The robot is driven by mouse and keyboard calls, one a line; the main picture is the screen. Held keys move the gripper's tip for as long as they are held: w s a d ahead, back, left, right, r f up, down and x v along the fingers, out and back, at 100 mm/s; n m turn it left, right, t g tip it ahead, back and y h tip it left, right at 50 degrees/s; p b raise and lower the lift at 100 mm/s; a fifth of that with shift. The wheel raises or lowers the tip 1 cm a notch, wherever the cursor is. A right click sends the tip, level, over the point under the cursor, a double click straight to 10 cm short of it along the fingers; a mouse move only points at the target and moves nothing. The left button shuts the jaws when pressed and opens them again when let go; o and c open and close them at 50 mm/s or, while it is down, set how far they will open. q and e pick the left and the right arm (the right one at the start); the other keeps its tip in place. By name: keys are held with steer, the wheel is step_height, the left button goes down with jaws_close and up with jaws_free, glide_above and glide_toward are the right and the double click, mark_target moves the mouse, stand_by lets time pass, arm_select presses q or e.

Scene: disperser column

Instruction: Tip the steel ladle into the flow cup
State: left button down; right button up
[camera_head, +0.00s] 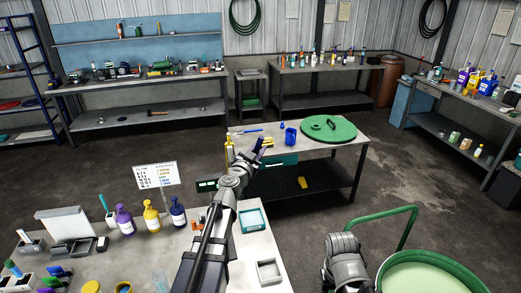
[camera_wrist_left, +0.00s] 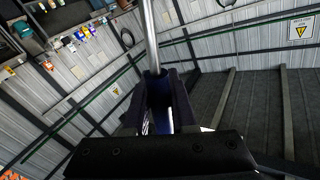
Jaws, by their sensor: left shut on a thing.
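My left gripper (camera_head: 258,147) is raised between the near bench and the green-lidded table. In the left wrist view, its dark jaws (camera_wrist_left: 163,100) are shut around a blue grip with a straight steel rod (camera_wrist_left: 149,35) running up out of frame. I take this to be the steel ladle's handle; the ladle's bowl is out of frame there and I cannot make it out in the head view. I cannot pick out the flow cup for sure. Part of my right arm shows at the bottom right of the head view, but its gripper does not show.
The near bench (camera_head: 155,262) carries purple, yellow and blue bottles, a sign (camera_head: 156,175), a teal-rimmed tray (camera_head: 252,220) and a grey tray (camera_head: 268,271). The table behind holds a blue mug (camera_head: 290,136) and a green lid (camera_head: 328,129). A green-rimmed vat (camera_head: 425,275) stands at right.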

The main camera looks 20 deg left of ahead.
arm_select(q)
steer(key=shift+s+a+r+n, duration=0.1)
steer(key=shift+s+a+n, duration=0.15)
steer(key=shift+a, duration=0.4)
steer(key=shift+s+a+r+n, duration=0.1)
steer(key=shift+s+a+n, duration=0.15)
steer(key=shift+a, duration=0.35)
steer(key=shift+s+a+t, duration=0.1)
steer(key=shift+a+t, duration=0.2)
steer(key=shift+a, duration=0.05)
steer(key=shift+s+a+r+n+b, duration=0.1)
steer(key=shift+s+a+n+b, duration=0.2)
steer(key=shift+a, duration=0.35)
steer(key=shift+s+a+r+n+b, duration=0.1)
steer(key=shift+s+a+n+b, duration=0.15)
steer(key=shift+a, duration=0.4)
steer(key=shift+a, duration=0.2)
steer(key=shift+s+a+r+n+t, duration=0.1)
steer(key=shift+s+a+n+t, duration=0.1)
steer(key=shift+a+n+t, duration=0.25)
steer(key=shift+s+a, duration=0.1)
steer(key=shift+a, duration=0.25)
steer(key=shift+s+a+r+n+y, duration=0.15)
steer(key=shift+s+a+n, duration=0.1)
steer(key=shift+a, duration=0.4)
steer(key=shift+s+a+r+n+y, duration=0.15)
steer(key=shift+s+a+n, duration=0.1)
steer(key=shift+a, duration=0.4)
